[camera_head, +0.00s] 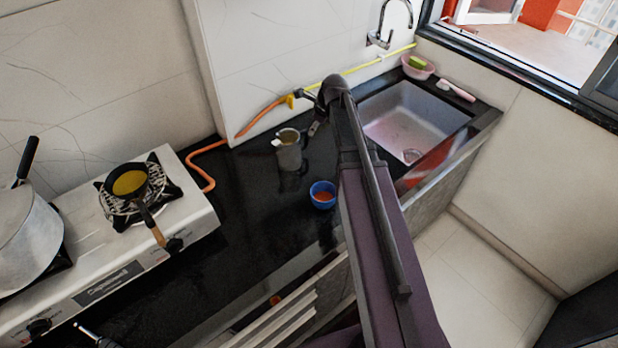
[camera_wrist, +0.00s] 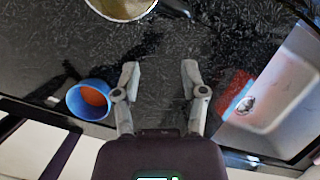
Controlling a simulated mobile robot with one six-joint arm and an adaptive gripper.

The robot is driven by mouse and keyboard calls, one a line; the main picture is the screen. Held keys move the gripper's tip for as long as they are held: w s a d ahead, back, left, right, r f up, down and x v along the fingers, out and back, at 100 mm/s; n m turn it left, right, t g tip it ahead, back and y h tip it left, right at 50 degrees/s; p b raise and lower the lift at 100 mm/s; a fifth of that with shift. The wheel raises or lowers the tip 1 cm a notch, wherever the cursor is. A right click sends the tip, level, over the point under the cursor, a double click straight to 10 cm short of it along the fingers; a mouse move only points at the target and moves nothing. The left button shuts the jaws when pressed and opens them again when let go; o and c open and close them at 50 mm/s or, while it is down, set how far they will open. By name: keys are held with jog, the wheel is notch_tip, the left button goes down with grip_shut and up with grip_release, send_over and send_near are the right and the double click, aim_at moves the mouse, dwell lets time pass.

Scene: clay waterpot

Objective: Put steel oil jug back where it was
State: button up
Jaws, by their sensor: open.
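The steel oil jug (camera_head: 289,152) stands upright on the black counter between the stove and the sink. Its round mouth, with dark yellowish contents, also shows cut off at the top of the wrist view (camera_wrist: 122,9). My gripper (camera_wrist: 160,76) is open, with nothing between its two fingers. It is over the dark counter, with the jug ahead and to the left in the wrist view, apart from the fingertips. In the head view my arm hides most of the gripper and part of the counter beside the sink.
A blue cup (camera_head: 323,195) with reddish contents stands near the counter's front edge; it shows left of my gripper in the wrist view (camera_wrist: 88,99). The sink (camera_head: 412,120) is to the right. The stove (camera_head: 150,215) with a pan (camera_head: 130,181) and a pot (camera_head: 28,235) is left.

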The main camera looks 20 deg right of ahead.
jog(key=s+a+n+g+h, duration=0.1)
jog(key=s+a+n, duration=0.3)
jog(key=s+n, duration=0.7)
jog(key=s+a+f+n+g+h, duration=0.1)
jog(key=s+a+n, duration=0.3)
jog(key=s+n, duration=0.6)
jog(key=shift+s+a+n+g, duration=0.35)
jog(key=shift+n+g, duration=0.25)
jog(key=shift+n, duration=2)
jog(key=shift+s+f, duration=0.1)
